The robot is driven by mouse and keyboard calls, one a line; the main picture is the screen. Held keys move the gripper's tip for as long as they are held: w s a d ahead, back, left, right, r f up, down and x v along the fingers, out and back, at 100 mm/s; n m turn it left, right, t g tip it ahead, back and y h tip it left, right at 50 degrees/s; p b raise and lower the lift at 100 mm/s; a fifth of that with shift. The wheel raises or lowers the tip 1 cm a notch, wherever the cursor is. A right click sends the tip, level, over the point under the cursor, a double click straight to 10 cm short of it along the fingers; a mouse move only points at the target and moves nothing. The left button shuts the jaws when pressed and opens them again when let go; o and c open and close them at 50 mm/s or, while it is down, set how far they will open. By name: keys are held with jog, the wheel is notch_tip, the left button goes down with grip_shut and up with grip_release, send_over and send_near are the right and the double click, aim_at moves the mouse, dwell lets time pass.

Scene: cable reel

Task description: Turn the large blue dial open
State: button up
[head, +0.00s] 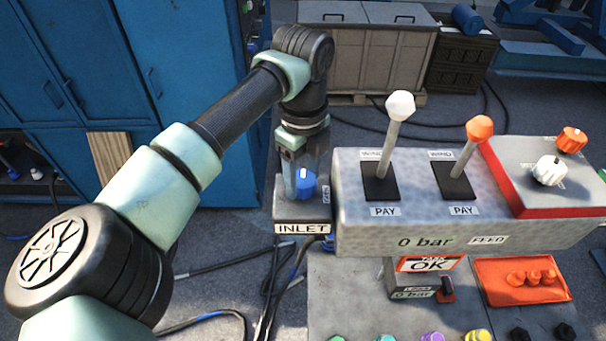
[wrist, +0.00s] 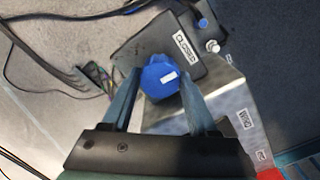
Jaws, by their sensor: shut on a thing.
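The large blue dial (wrist: 158,80) sits on top of the grey INLET box (wrist: 143,42) and has a small white mark on its top. A CLOSED label (wrist: 186,46) lies beside it in the wrist view. In the head view the dial (head: 306,182) is partly covered by my fingers, above the INLET label (head: 302,229). My gripper (wrist: 160,85) points down with a finger on each side of the dial and is shut on it. An OPEN label (head: 326,194) shows partly at the box's right edge.
The grey control console (head: 440,240) stands right beside the box, with a white-knobbed lever (head: 400,106) and an orange-knobbed lever (head: 479,128) rising from it. A red-edged panel (head: 545,212) has white and orange knobs. Cables (head: 265,290) hang below the box.

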aim_at(303, 178)
jog(key=m+b, duration=0.1)
jog(key=m, duration=0.3)
jog(key=m+b, duration=0.2)
jog(key=m, duration=0.2)
jog(key=shift+m, duration=0.3)
jog(key=m, duration=0.4)
jog(key=shift+b, duration=0.4)
jog(key=shift+m, duration=2.1)
jog(key=o, duration=1.4)
notch_tip(303, 178, up, 13)
jog(key=b, duration=0.3)
